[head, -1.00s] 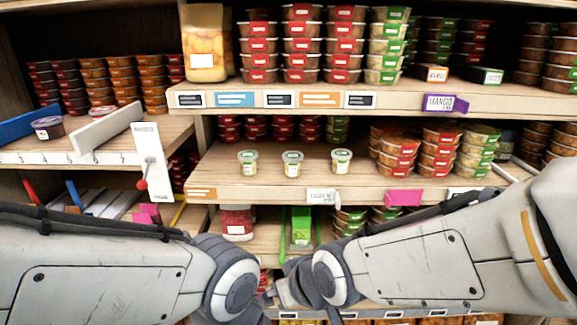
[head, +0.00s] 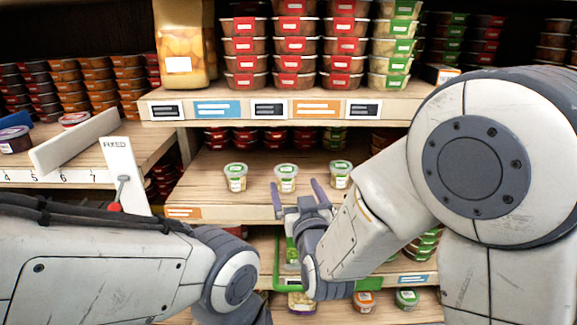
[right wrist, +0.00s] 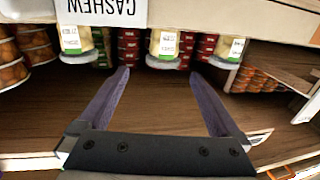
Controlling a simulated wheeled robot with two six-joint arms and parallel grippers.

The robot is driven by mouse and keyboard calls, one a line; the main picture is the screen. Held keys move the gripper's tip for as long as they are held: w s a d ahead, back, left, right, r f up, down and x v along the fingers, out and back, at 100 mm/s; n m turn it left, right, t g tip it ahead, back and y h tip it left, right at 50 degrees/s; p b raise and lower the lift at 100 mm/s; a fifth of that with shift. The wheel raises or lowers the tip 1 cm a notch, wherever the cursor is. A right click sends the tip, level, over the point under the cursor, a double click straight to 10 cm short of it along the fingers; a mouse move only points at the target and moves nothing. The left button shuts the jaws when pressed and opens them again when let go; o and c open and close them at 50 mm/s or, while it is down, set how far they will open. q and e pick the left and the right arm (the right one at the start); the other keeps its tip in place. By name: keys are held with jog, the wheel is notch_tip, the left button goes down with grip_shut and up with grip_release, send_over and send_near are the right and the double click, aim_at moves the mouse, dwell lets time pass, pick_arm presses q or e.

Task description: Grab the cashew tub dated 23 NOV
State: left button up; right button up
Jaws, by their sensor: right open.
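My right gripper (head: 298,194) is open and empty, in front of the shelf edge near the middle tub. The right wrist view is upside down. It shows the middle tub (right wrist: 164,46) between and beyond the open fingers (right wrist: 160,73), with a tub on either side. A shelf-edge label (right wrist: 102,10) reads CASHEW. Dates are too small to read. My left gripper is out of sight.
The upper shelf (head: 225,92) overhangs the tubs and carries stacked red- and green-labelled tubs and a tall jar (head: 182,45). A white divider (head: 75,142) and a FIXED sign (head: 120,165) stand at left. Small tubs (head: 365,301) sit below.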

aim_at(288, 176)
jog(key=shift+w+a+r+p, duration=0.1)
jog(key=shift+w+r+p, duration=0.1)
jog(key=shift+p, duration=0.35)
jog(key=shift+w+f, duration=0.15)
jog(key=shift+w, duration=0.2)
jog(key=shift+w+a+f, duration=0.1)
jog(key=shift+w+a, duration=0.15)
jog(key=shift+w, duration=0.65)
jog(key=w+p, duration=0.1)
jog(key=w, duration=0.1)
jog(key=w+a+p, duration=0.1)
jog(key=w+p, duration=0.1)
jog(key=shift+w+a, duration=0.1)
jog(key=shift+w, duration=0.55)
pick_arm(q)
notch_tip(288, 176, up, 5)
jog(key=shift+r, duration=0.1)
pick_arm(e)
jog(key=shift+c, duration=0.3)
jog(key=c, duration=1.2)
jog(key=shift+c, duration=0.2)
